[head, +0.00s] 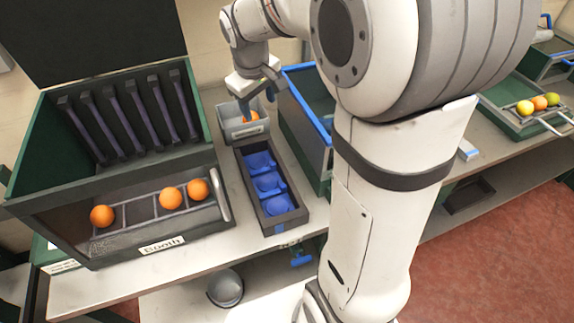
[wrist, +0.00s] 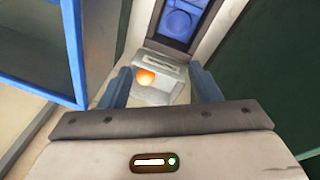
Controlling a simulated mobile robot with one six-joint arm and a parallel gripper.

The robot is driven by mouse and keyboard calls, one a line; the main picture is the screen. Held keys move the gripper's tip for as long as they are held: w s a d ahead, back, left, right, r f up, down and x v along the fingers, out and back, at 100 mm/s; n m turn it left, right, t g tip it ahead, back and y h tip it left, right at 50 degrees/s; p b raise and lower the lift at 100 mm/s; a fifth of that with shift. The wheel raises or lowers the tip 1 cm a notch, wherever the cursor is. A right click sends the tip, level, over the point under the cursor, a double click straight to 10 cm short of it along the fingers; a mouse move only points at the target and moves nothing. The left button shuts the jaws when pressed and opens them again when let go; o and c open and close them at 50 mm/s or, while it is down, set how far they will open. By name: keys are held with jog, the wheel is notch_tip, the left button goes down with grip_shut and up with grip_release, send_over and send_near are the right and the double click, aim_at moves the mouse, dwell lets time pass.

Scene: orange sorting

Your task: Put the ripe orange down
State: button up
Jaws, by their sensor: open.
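An orange (head: 252,116) lies inside a small grey bin (head: 232,132) at the back of the bench, left of my arm. The orange also shows in the wrist view (wrist: 146,77), inside the pale bin (wrist: 165,95). My gripper (head: 258,98) is just above the bin, pointing down. In the wrist view its two blue fingers (wrist: 163,85) are spread apart with nothing held between them. The orange sits between and beyond the fingers, nearer the left one, and looks apart from both.
A booth (head: 100,245) with several oranges on its rack stands left. A dark tray with blue cups (head: 290,203) is in front of the bin. A blue-rimmed green crate (head: 300,130) stands close right of the bin. Another tray with fruit (head: 500,112) is far right.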

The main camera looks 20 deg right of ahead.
jog(key=s+f+m+y, duration=0.1)
jog(key=s+m, duration=0.3)
jog(key=s, duration=1.6)
jog(key=shift+s+a+f+m, duration=0.15)
jog(key=shift+a+f+m, duration=0.15)
jog(key=shift+m, duration=0.1)
jog(key=shift+c, duration=0.5)
